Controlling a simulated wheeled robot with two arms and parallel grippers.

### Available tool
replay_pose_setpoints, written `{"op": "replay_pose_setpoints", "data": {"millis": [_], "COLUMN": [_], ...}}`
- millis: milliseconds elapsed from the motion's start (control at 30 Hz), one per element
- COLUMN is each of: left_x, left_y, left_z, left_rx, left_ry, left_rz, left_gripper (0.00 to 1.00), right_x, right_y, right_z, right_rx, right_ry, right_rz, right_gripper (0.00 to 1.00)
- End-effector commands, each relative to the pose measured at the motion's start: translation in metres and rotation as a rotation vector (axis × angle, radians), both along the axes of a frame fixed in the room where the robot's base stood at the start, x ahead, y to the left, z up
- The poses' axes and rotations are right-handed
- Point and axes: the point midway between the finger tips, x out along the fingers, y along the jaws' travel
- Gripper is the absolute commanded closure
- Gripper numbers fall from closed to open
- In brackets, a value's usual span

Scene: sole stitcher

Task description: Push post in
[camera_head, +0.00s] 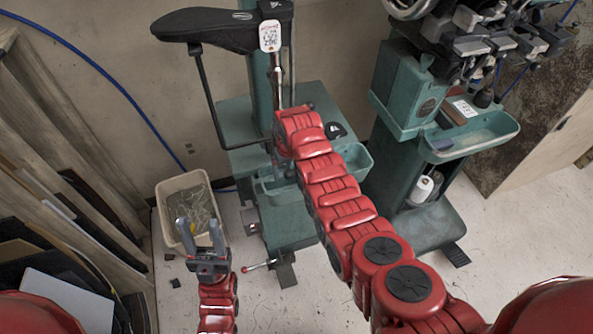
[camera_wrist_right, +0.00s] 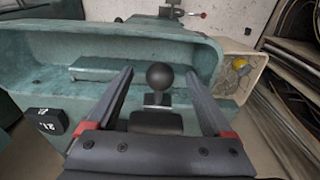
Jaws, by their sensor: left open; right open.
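A round black knob (camera_wrist_right: 160,76) on a short metal stem stands on the green machine in the right wrist view. My right gripper (camera_wrist_right: 159,71) is open, with one finger on each side of the knob; I cannot tell whether they touch it. In the head view my red right arm hides most of that gripper and the knob. A thin upright metal post (camera_head: 277,82) shows below the black machine head (camera_head: 225,28); I cannot tell whether it is the task's post. My left gripper (camera_head: 199,225) is open and empty, pointing up in front of the bin.
A cream bin (camera_head: 167,188) with scrap stands left of the green machine (camera_head: 232,122). A second green machine (camera_head: 408,88) stands at the right. Boards (camera_head: 68,140) lean along the left wall.

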Motion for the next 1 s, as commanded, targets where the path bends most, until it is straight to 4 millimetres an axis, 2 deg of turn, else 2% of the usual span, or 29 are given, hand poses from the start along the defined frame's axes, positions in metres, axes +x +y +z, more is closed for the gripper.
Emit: {"op": "replay_pose_setpoints", "data": {"millis": [300, 633, 1000], "left_x": [0.000, 0.000, 0.000], "left_y": [0.000, 0.000, 0.000], "left_z": [0.029, 0.050, 0.051], "left_rx": [0.000, 0.000, 0.000], "left_ry": [0.000, 0.000, 0.000], "left_rz": [0.000, 0.000, 0.000], "left_gripper": [0.50, 0.50, 0.50], "right_x": [-0.008, -0.016, -0.020], "right_y": [-0.002, -0.005, -0.006], "right_z": [0.030, 0.064, 0.069], "right_rx": [0.001, 0.000, -0.001], "right_ry": [0.001, -0.002, 0.002], "right_rz": [0.000, 0.001, 0.000], "right_gripper": [0.15, 0.15, 0.15]}}
